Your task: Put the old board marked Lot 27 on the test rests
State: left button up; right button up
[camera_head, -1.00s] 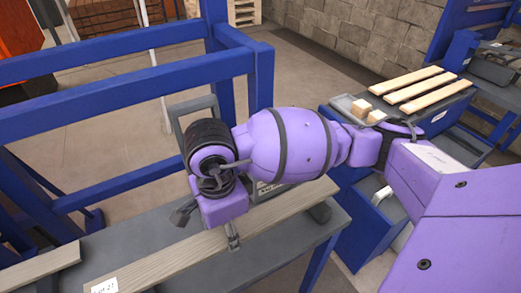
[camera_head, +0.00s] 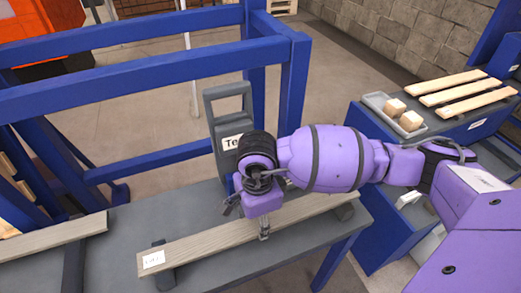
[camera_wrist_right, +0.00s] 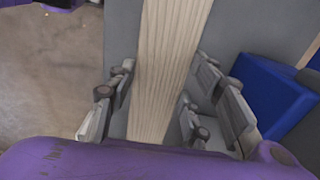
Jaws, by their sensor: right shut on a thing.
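The old grey-brown board (camera_head: 215,241) with a white label (camera_head: 153,259) at its left end lies lengthwise over the grey bench; the label is too small to read now. Its left part is over a dark rest (camera_head: 162,278), and its right end is by another dark rest (camera_head: 345,212). I cannot tell if it touches them. My right gripper (camera_head: 264,232) is shut on the board near its middle, from above. In the right wrist view the board (camera_wrist_right: 165,70) runs between the fingers (camera_wrist_right: 155,108). My left gripper is not in view.
A dark upright stand (camera_head: 230,100) with a label partly hidden by my arm is behind the board. Another grey board (camera_head: 50,238) lies at the left. Blue frame rails (camera_head: 150,88) stand behind. A tray (camera_head: 424,128) with wooden blocks and several pale slats (camera_head: 455,85) are at right.

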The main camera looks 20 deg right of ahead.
aim_at(258, 223)
jog(key=o, duration=1.4)
jog(key=shift+c, duration=0.2)
notch_tip(258, 223, up, 12)
jog(key=shift+r, duration=0.15)
